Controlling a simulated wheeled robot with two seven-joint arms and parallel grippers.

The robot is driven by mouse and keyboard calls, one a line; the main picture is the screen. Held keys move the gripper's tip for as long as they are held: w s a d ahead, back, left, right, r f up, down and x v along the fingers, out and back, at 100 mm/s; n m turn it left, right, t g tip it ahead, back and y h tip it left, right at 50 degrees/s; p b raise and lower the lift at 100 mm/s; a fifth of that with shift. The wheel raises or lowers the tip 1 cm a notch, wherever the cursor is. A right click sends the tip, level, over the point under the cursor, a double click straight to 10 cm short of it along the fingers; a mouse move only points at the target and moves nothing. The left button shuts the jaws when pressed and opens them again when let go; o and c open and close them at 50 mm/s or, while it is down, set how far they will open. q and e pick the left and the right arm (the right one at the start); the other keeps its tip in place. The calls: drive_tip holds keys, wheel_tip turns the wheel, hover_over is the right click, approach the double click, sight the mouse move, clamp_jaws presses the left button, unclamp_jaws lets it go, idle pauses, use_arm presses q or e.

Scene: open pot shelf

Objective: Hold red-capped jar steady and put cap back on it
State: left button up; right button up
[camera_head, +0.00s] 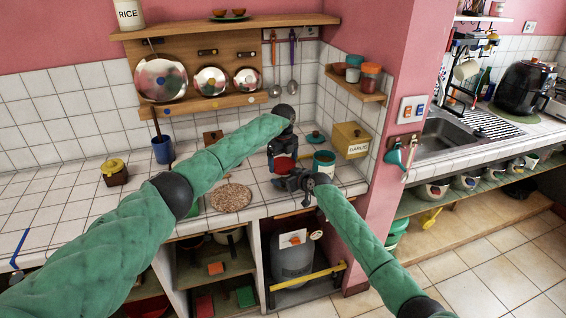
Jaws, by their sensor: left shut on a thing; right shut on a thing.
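The red cap (284,164) shows as a red patch on the counter's right part, just below my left gripper (283,153). My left gripper points down from above and is shut on it. My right gripper (289,183) comes in from the lower right, close below the red patch, and is shut on the jar. The jar's body is mostly hidden by the two grippers. I cannot tell whether the cap touches the jar's rim or sits apart from it.
A teal pot (323,164) stands close to the right of my grippers, with a teal lid (315,137) behind it. A yellow garlic box (350,139) is at the right wall. A round speckled mat (231,198) lies left. The counter's left side is mostly clear.

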use_arm(q)
drive_tip(key=m, duration=0.4)
drive_tip(key=shift+w, duration=0.1)
drive_tip(key=m, duration=0.5)
drive_tip(key=o, duration=0.9)
drive_tip(key=shift+r, duration=0.1)
drive_tip(key=shift+r, duration=2.15)
